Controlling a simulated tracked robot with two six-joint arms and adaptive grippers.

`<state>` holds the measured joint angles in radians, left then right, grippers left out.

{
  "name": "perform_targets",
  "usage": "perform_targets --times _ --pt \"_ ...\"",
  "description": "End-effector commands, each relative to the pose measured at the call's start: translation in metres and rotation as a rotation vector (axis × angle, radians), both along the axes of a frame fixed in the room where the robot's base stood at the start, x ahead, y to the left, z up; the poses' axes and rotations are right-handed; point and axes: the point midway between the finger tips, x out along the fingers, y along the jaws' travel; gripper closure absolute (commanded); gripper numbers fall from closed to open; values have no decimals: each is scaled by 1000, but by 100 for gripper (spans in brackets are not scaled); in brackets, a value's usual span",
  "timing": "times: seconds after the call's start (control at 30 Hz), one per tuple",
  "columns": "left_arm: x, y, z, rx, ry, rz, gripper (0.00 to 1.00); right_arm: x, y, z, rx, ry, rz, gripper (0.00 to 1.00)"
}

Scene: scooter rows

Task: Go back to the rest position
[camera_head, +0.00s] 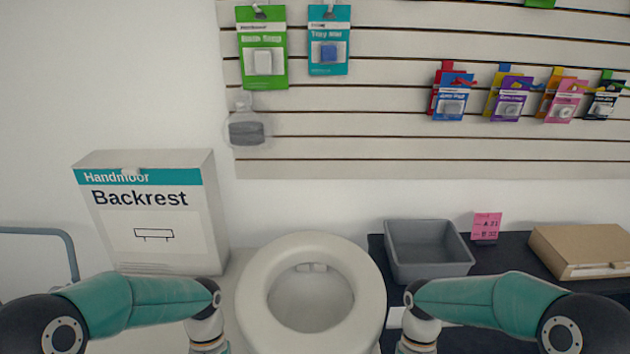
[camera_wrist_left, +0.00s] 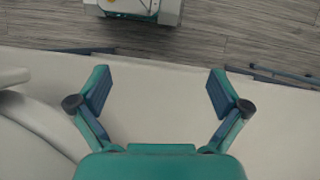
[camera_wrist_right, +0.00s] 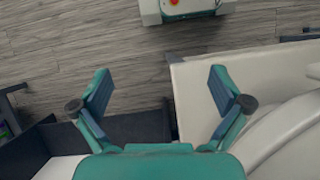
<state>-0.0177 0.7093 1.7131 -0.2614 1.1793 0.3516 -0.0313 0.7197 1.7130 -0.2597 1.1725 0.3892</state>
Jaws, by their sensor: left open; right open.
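My left gripper (camera_wrist_left: 158,92) is open and empty in the left wrist view, with its two fingers spread above a pale surface (camera_wrist_left: 150,60). My right gripper (camera_wrist_right: 160,92) is open and empty in the right wrist view, above a dark surface (camera_wrist_right: 140,127) and the grey floor. In the head view both teal arms come in from the lower corners, bent alike on either side of the white ring-shaped seat (camera_head: 255,290). Both gripper tips are out of the head view.
A Backrest box (camera_head: 150,225) stands at left. A grey bin (camera_head: 430,272), a pink card (camera_head: 486,227) and a cardboard box (camera_head: 575,262) are on the black surface at right. Hanging packs (camera_head: 262,75) line the slatted wall (camera_head: 400,155).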

Motion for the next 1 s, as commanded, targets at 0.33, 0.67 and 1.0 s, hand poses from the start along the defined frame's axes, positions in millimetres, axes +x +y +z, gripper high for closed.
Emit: perform_targets --times 0.33,0.67,1.0 --pt "-149 -56 -126 -249 -2 138 0 -149 50 -124 254 -3 -137 0" --pt "-141 -69 -145 -258 -360 174 0 -141 62 -143 266 -364 -156 0" --pt "-118 -65 -147 -250 -465 154 0 -118 58 -144 258 -471 -131 0"
